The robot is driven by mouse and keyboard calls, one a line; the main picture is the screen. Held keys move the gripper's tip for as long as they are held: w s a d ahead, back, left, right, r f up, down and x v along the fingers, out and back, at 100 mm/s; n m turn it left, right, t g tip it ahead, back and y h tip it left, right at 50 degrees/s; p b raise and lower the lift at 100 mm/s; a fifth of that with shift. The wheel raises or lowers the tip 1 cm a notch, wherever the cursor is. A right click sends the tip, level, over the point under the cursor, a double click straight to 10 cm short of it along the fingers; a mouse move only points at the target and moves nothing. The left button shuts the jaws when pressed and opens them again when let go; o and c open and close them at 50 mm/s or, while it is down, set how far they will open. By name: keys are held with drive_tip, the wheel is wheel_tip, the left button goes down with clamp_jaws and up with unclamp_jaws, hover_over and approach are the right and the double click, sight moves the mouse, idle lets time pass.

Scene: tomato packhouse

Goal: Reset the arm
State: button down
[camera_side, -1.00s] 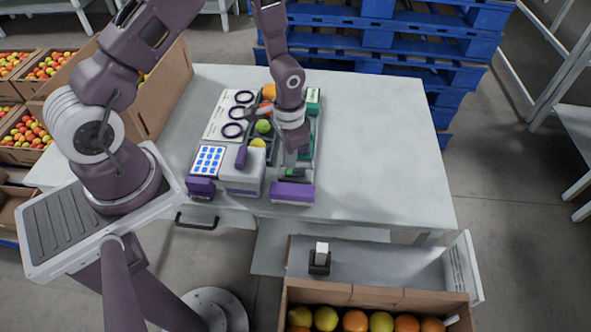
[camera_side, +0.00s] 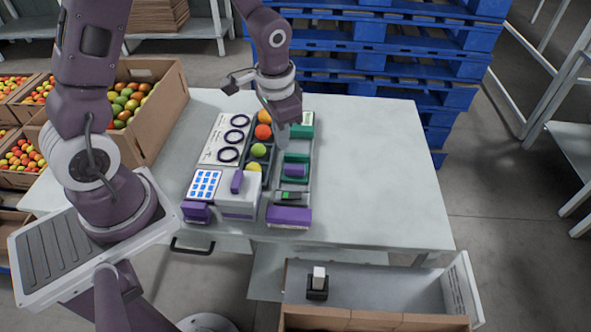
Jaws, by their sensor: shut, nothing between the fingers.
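My gripper (camera_side: 282,138) hangs from the raised wrist above the right part of the tray of tomatoes and tools. It is shut and empty, and its fingertips are small in this view. The white table (camera_side: 375,170) lies under the tray. My arm rises at the left and reaches across the table's back.
A card with black rings (camera_side: 215,150), a blue-dotted card (camera_side: 204,185), a white-and-purple device (camera_side: 238,195) and green and purple items (camera_side: 296,168) crowd the table's left half. Its right half is clear. Blue pallets (camera_side: 400,60) stand behind; a cardboard box (camera_side: 370,318) is in front.

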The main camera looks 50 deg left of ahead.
drive_tip(key=s+r+n+t, duration=0.15)
drive_tip(key=s+r, duration=0.35)
drive_tip(key=r, duration=0.7)
drive_tip(key=s+d+r+t, duration=0.1)
drive_tip(key=s+r, duration=0.2)
drive_tip(key=s, duration=0.3)
drive_tip(key=s+d+r+t, duration=0.2)
drive_tip(key=s+r, duration=0.2)
drive_tip(key=s, duration=0.3)
drive_tip(key=shift+s+d+r+n+h, duration=0.25)
drive_tip(key=shift+s+d+n+h, duration=0.05)
drive_tip(key=shift+n+h, duration=0.15)
